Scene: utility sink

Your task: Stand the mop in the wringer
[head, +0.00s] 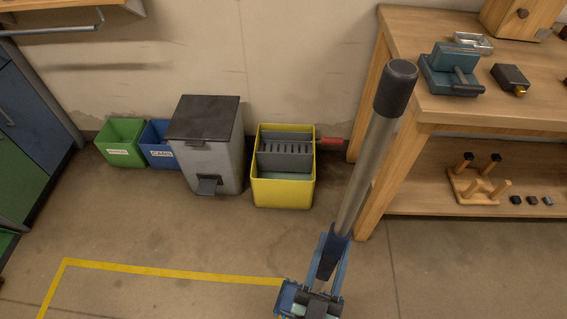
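The mop's handle (352,178) is a silver pole with a dark grip (395,88) at its top. It rises from the bottom centre and tilts to the right in the picture. My gripper (330,262) is blue and dark grey and appears closed around the lower visible part of the handle. The mop head is not in view. The wringer (284,155) is a dark grey slotted insert in a yellow bucket (282,194) on the floor near the wall. A red-ended handle (331,142) sticks out to its right. The gripper and mop are in front of the bucket, apart from it.
Left of the bucket stand a grey pedal bin (209,160), a blue bin (160,155) and a green bin (122,152). A wooden workbench (425,117) with tools is at right. The floor in front is clear, with a yellow line (170,270).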

